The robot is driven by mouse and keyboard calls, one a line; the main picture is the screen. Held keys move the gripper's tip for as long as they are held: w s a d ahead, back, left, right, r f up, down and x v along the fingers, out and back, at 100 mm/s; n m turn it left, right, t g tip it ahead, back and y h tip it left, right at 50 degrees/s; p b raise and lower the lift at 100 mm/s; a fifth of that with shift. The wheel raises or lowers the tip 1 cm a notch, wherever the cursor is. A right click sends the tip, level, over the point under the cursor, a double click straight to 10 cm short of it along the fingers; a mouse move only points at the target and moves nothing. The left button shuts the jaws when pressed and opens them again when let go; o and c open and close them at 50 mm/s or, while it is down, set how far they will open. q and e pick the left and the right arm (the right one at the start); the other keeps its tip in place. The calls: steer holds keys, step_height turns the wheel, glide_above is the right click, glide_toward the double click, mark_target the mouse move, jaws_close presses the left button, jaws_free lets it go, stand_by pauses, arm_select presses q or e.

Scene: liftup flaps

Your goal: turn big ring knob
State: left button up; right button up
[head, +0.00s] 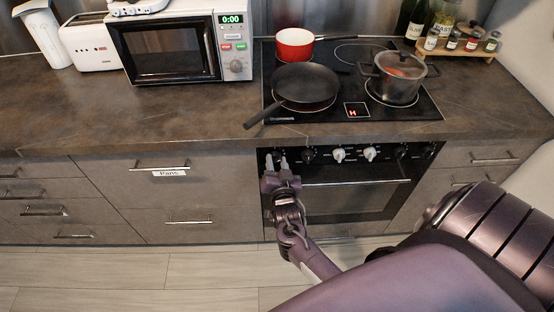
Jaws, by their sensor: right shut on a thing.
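The oven's control panel (323,156) runs under the front edge of the counter and carries a row of knobs. Two are white, a left one (339,155) and a right one (370,153); others are dark, such as one (308,155) left of the white pair. My right gripper (276,161) is at the panel's left end, shut on the leftmost knob, which its fingers mostly hide. I cannot read the knob's turn angle. My left gripper is not in view.
The hob (410,110) above holds a black pan (305,83), a red pot (294,45) and a lidded steel pot (399,80). The oven handle (357,182) sticks out below the knobs. A microwave (170,48) and toaster (90,44) stand at left. The floor in front is clear.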

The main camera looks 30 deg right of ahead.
steer(key=n+p, duration=0.2)
steer(key=n, duration=0.3)
steer(key=shift+a+r+g, duration=0.1)
steer(key=shift+r+g, duration=0.05)
steer(key=shift+g, duration=0.15)
steer(key=n+p, duration=0.1)
steer(key=n, duration=0.2)
steer(key=shift+h+p, duration=0.3)
steer(key=shift+p, duration=0.05)
steer(key=shift+a+n+g+p, duration=0.1)
steer(key=shift+n+g+p, duration=0.2)
steer(key=shift+n, duration=0.9)
steer(key=shift+h, duration=0.3)
steer(key=o, duration=1)
steer(key=v, duration=0.7)
steer(key=shift+s+a, duration=0.15)
steer(key=shift+s, duration=0.15)
